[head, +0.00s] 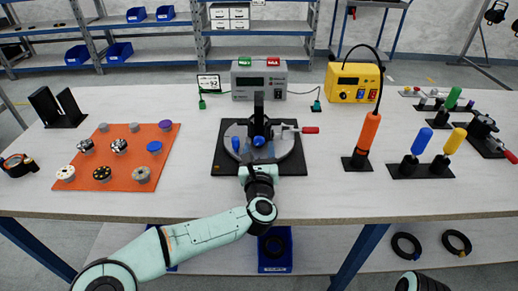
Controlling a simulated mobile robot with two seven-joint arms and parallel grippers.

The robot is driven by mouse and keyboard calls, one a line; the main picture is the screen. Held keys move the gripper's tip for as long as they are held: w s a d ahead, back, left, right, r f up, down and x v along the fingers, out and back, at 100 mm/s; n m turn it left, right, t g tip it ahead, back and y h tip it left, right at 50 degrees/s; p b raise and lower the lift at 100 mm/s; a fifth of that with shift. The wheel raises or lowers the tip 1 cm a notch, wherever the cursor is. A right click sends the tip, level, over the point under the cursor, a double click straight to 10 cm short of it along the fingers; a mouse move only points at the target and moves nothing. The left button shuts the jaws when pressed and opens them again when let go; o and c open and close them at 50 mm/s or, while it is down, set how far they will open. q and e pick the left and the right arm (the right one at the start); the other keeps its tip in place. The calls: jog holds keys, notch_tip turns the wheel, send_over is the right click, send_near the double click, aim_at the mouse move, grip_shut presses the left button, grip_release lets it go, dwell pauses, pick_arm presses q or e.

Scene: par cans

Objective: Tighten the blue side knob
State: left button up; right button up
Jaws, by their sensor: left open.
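A black fixture (258,106) stands upright on a round grey plate (286,148), which lies on a black square mat (222,166). A blue knob (236,144) shows at the fixture's left side. A second blue part (259,141) shows at its front, just beyond my left gripper; I cannot tell which of the two is the side knob. My left gripper (259,158) reaches in from the front, over the mat's near edge. It is open, its fingers are small and partly hidden, and I cannot tell whether they touch the blue part. My right gripper is out of view.
A red-handled tool (306,130) sits at the fixture's right. An orange mat (103,157) with several knobs lies left. A grey power unit (259,80), a yellow station (353,82) and an upright orange iron (368,135) stand around it. Blue and yellow-handled tools (421,141) stand right.

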pick_arm(q)
jog(key=shift+w, duration=0.8)
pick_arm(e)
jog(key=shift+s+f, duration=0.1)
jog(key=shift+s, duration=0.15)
pick_arm(q)
jog(key=shift+c, duration=0.3)
jog(key=c, duration=1)
jog(key=m+p, duration=0.1)
jog(key=m, duration=0.3)
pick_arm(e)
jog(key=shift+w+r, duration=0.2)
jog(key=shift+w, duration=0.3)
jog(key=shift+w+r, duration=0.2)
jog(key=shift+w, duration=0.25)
pick_arm(q)
jog(key=o, duration=1.1)
jog(key=shift+c, duration=0.2)
jog(key=shift+s, duration=0.1)
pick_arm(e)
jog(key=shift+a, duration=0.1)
